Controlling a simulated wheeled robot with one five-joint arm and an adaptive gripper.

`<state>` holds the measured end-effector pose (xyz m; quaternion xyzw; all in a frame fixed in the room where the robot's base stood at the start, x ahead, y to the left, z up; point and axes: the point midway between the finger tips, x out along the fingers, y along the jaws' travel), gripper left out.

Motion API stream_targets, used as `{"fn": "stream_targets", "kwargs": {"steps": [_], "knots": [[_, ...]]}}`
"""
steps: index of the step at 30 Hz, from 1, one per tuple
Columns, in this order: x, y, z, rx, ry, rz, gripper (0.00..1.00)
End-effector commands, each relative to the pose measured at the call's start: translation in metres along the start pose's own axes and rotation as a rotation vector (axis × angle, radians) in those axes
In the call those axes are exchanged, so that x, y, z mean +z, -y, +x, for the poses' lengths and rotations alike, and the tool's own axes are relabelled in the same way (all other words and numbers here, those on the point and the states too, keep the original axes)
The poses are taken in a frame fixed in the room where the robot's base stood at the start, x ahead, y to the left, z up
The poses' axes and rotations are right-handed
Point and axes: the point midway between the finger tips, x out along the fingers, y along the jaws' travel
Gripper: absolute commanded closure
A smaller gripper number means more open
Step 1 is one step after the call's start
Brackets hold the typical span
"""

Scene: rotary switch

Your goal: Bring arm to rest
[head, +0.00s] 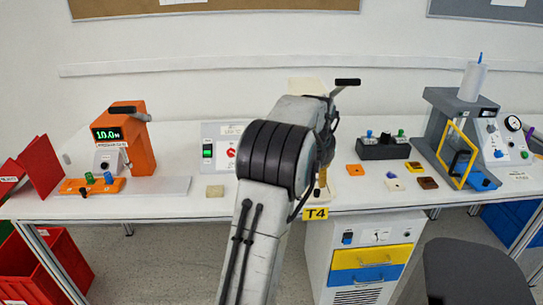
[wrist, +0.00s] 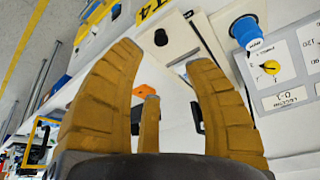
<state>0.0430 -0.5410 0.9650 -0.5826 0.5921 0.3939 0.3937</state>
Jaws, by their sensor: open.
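My gripper (wrist: 163,54) is open in the wrist view, with brown ridged fingers spread apart and nothing held between them.
The white table (head: 160,205) carries an orange device (head: 141,150) at left, a dark button box (head: 384,148), small coloured blocks and a grey press (head: 440,130) at right. A drawer cabinet (head: 350,240) and dark chair (head: 475,270) stand in front. A red bin (head: 40,275) is below left.

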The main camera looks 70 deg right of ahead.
Motion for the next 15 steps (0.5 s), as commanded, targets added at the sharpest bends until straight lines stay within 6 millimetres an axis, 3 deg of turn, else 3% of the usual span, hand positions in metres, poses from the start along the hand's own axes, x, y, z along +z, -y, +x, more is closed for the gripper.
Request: {"fn": "stream_targets", "kwargs": {"steps": [11,15], "knots": [[0.0,0.0,0.0,0.0,0.001,0.001,0.53],[0.014,0.0,0.008,-0.001,0.041,0.006,0.53]]}}
